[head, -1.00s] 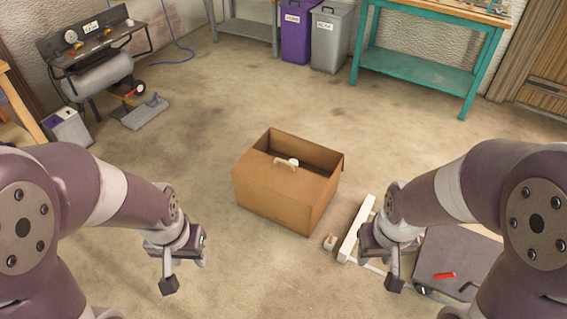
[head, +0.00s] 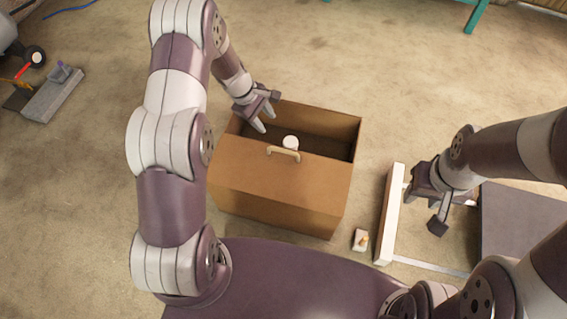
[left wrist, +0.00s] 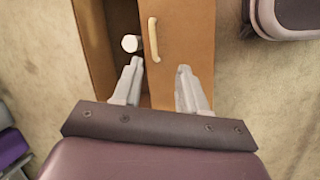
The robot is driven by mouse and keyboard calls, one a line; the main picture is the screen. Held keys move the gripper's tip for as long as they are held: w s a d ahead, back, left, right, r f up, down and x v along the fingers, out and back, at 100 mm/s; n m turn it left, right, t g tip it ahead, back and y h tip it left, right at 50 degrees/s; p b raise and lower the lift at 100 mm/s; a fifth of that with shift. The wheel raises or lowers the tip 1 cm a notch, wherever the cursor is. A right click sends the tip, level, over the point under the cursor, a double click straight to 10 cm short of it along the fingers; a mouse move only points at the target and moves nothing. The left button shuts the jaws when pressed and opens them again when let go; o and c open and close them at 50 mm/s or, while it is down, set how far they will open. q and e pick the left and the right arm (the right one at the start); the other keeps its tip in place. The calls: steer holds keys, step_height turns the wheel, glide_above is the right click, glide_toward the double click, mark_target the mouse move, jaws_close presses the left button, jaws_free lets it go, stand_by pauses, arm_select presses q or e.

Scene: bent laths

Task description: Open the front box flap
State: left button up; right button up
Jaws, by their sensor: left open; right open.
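The brown cardboard box (head: 275,205) stands on the floor. Its front flap (head: 245,160) lies shut over the front half of the top; the rear half is uncovered. A pale handle (head: 283,153) sits near the flap's free edge and also shows in the left wrist view (left wrist: 153,40). My left gripper (head: 266,118) is open and empty over the box's back left part. In the left wrist view its fingertips (left wrist: 159,66) point toward the handle, which appears ahead of the gap, apart from both fingers. My right gripper (head: 437,224) is open and empty, right of the box.
A white round-topped object (head: 290,142) is inside the box behind the handle. Right of the box are a white bar frame (head: 389,215), a small pale block (head: 360,240) and a dark grey panel (head: 522,225). The floor behind the box is clear.

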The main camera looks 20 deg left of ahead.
mark_target(284, 150)
arm_select(q)
steer(key=w+d+f+n+b, duration=0.1)
steer(key=f+b, duration=0.1)
steer(key=f, duration=0.5)
steer(key=w+d+f+n+b, duration=0.1)
steer(key=w+f+b, duration=0.1)
steer(key=f, duration=0.5)
steer(key=w+d+f+n+b, duration=0.1)
steer(key=f+b, duration=0.1)
steer(key=f, duration=0.5)
steer(key=shift+w+d+t+h, duration=0.25)
steer(key=shift+d+t+h, duration=0.1)
steer(key=shift+t+h, duration=0.05)
arm_select(e)
step_height(284, 150, down, 9)
steer(key=shift+s+d+f, duration=0.15)
steer(key=shift+s, duration=0.15)
arm_select(q)
jaws_close()
